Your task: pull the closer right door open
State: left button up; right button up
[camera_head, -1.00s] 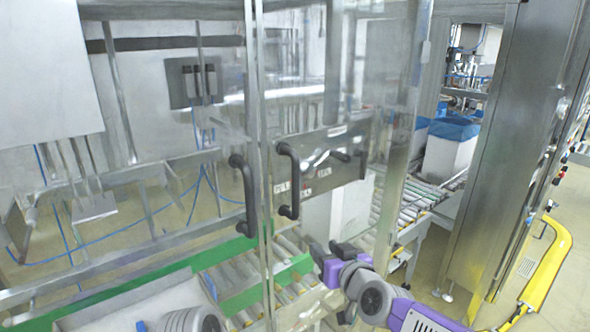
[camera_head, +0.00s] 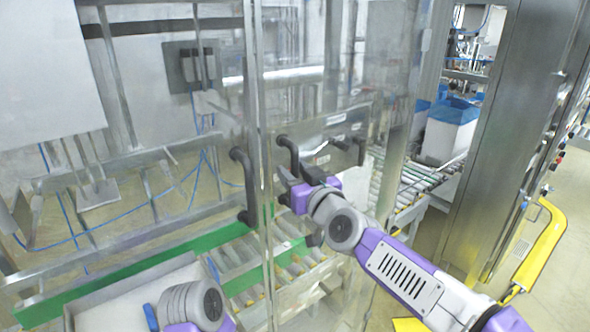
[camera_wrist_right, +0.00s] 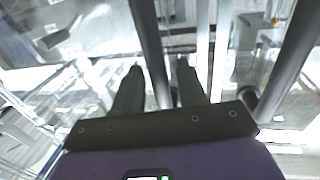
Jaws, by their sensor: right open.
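The right door (camera_head: 330,110) is a clear glass panel with a black bar handle (camera_head: 287,150) near its left edge. It looks shut, beside the left door's handle (camera_head: 243,180). My right gripper (camera_head: 290,180) is at the lower part of the right door's handle, and the arm hides part of it. In the right wrist view the two dark fingers (camera_wrist_right: 158,85) are apart. One dark bar (camera_wrist_right: 150,45) runs between them, close to the left finger, and another dark bar (camera_wrist_right: 288,65) is to the right. I cannot tell whether the fingers touch a bar. My left gripper is out of view.
Behind the glass are a roller conveyor (camera_head: 235,265) with green rails and a white box (camera_head: 130,295). A metal column (camera_head: 500,130) and a yellow guard (camera_head: 540,245) stand to the right. A box with blue liner (camera_head: 450,130) sits farther back.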

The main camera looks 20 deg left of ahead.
grip_shut()
dwell(0.3)
